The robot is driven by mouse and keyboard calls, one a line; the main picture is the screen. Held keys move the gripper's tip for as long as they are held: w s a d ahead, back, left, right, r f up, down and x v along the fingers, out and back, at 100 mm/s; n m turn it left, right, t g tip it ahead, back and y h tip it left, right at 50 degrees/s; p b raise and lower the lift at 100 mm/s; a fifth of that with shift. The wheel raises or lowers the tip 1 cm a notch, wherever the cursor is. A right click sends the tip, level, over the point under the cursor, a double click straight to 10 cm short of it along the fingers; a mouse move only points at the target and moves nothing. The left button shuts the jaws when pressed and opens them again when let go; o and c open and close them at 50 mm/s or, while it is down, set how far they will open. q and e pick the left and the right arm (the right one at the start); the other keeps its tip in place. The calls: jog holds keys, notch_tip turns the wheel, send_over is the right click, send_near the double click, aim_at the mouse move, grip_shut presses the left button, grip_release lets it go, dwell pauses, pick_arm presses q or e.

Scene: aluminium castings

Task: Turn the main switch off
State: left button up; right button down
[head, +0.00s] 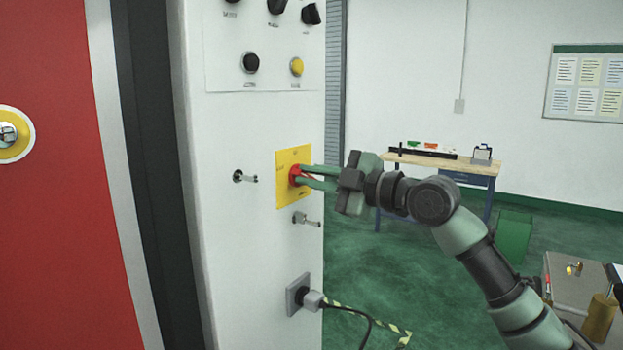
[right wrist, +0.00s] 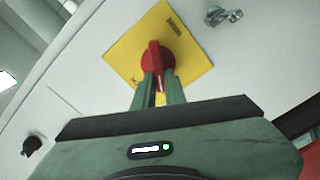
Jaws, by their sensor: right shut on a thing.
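The main switch is a red rotary handle (head: 295,174) on a yellow plate (head: 287,195), mounted on the front of a white cabinet. In the right wrist view the red handle (right wrist: 153,55) sits in the middle of the yellow plate (right wrist: 190,62). My right gripper (head: 303,177) reaches in from the right with its two fingers on either side of the handle, shut on it. In the right wrist view the fingertips (right wrist: 160,82) cover the handle's lower part. The lettering on the plate is too small to read. My left gripper is out of view.
Knobs and buttons (head: 250,62) sit on the panel above the plate. Metal key locks (head: 306,219) stick out beside and below it. A plug with a black cable (head: 303,296) is lower down.

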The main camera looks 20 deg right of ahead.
dwell(0.5)
jog(key=c, duration=1.5)
grip_release()
jog(key=shift+o, duration=0.2)
jog(key=shift+s+d+f, duration=0.1)
jog(key=shift+s+d, duration=0.15)
jog(key=shift+s, duration=0.05)
jog(key=b+v, duration=0.2)
jog(key=v, duration=0.5)
jog(key=shift+b, duration=0.4)
